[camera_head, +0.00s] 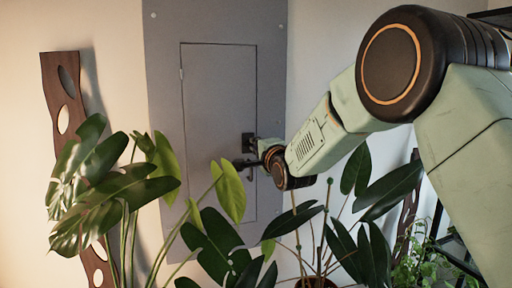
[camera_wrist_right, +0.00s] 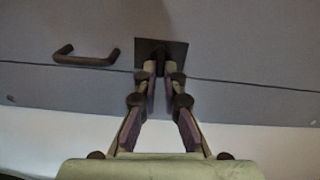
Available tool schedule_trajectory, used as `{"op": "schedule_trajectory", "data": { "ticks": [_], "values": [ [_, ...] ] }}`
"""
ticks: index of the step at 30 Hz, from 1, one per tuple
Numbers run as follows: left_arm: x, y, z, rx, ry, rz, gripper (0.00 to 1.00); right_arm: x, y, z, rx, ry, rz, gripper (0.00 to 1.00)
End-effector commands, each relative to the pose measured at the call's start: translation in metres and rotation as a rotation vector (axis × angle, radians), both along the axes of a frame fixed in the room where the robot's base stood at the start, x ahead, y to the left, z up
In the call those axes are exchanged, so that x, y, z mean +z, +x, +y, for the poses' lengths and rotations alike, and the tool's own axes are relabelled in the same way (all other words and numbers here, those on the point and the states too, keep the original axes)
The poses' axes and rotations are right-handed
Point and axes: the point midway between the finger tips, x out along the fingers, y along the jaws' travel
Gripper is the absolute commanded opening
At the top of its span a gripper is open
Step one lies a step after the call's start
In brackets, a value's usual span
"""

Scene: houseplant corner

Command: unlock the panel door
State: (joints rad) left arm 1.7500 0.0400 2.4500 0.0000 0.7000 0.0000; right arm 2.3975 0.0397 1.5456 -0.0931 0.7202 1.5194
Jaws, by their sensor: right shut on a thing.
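The grey panel door (camera_head: 215,105) is flush in its grey frame on the wall, with no gap showing along its edge. A dark square lock plate (camera_head: 248,142) sits at the door's right edge; it also shows in the wrist view (camera_wrist_right: 178,47). My right gripper (camera_head: 246,161) reaches it from the right. In the wrist view my right fingertips (camera_wrist_right: 161,75) are closed on a small dark piece (camera_wrist_right: 160,66) in front of the plate. Whether it is a key or a knob, I cannot tell. My left gripper is not in view.
A dark bar handle (camera_wrist_right: 85,57) is beside the lock plate in the wrist view. A leafy plant (camera_head: 120,185) stands before the panel at left, and another dark-leaved plant (camera_head: 375,190) below my right arm. A wavy wooden strip (camera_head: 64,95) is on the left wall.

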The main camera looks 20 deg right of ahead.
Motion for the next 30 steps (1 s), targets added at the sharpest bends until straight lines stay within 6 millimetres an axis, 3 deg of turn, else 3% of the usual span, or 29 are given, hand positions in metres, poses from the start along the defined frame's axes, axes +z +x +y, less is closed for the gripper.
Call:
{"op": "schedule_trajectory", "data": {
  "ticks": [9, 24, 25, 30],
  "values": [
    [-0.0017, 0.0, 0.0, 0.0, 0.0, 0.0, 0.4, -0.0012, -0.0001, -0.0008, -0.001, 0.096, 0.003, 0.0],
    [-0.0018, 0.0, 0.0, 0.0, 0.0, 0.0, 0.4, -0.0017, -0.0002, -0.0008, -0.001, 0.11, 0.005, 0.0],
    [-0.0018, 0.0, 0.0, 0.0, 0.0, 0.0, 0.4, -0.0018, -0.0002, -0.0008, -0.001, 0.11, 0.005, 0.11],
    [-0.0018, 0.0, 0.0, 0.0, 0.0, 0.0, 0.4, -0.0019, -0.0002, -0.0006, -0.001, 0.109, 0.005, 0.25]
  ]
}}
